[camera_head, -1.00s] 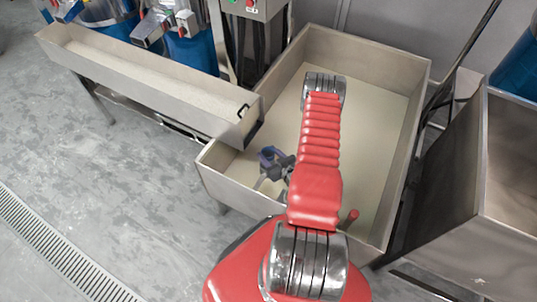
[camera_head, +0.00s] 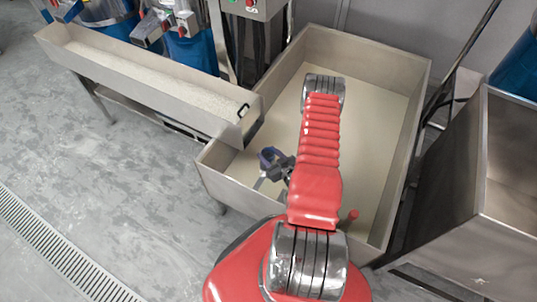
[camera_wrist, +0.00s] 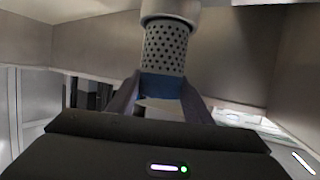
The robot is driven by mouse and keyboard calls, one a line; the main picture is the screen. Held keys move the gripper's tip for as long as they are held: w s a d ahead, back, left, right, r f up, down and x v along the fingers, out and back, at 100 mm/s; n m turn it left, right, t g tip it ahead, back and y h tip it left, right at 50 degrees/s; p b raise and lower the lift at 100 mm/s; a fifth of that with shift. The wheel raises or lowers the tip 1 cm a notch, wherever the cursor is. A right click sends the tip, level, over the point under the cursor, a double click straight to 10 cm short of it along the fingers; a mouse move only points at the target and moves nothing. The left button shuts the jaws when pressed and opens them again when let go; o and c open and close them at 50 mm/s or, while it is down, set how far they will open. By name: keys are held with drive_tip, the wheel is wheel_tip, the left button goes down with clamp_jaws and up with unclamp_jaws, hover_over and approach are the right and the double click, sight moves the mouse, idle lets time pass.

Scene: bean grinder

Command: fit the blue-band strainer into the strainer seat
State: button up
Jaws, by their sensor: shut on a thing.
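The blue-band strainer (camera_wrist: 166,50) is a grey perforated cylinder with a blue band (camera_wrist: 161,86) at its lower end, upright in the wrist view. My gripper (camera_wrist: 160,100) has its two dark blue fingers shut on the strainer at the blue band. A pale round collar (camera_wrist: 170,10) sits at the strainer's upper end; I cannot tell whether it is part of the strainer or the strainer seat. In the head view my gripper (camera_head: 271,158) is small, over the near left part of a steel bin, partly hidden by my red arm. The strainer is not clear there.
The steel bin (camera_head: 415,110) has high walls and a pale floor. A long narrow trough (camera_head: 130,85) with pale material meets its left wall, with a small black handle (camera_head: 243,110). Another steel hopper (camera_head: 475,160) stands right. Grey floor (camera_head: 110,190) lies open at left.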

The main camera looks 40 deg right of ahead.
drive_tip(key=shift+f, duration=0.4)
drive_tip(key=o, duration=1.2)
drive_tip(key=shift+s, duration=0.1)
drive_tip(key=v, duration=1.3)
drive_tip(key=shift+s, duration=0.3)
drive_tip(key=shift+r, duration=0.15)
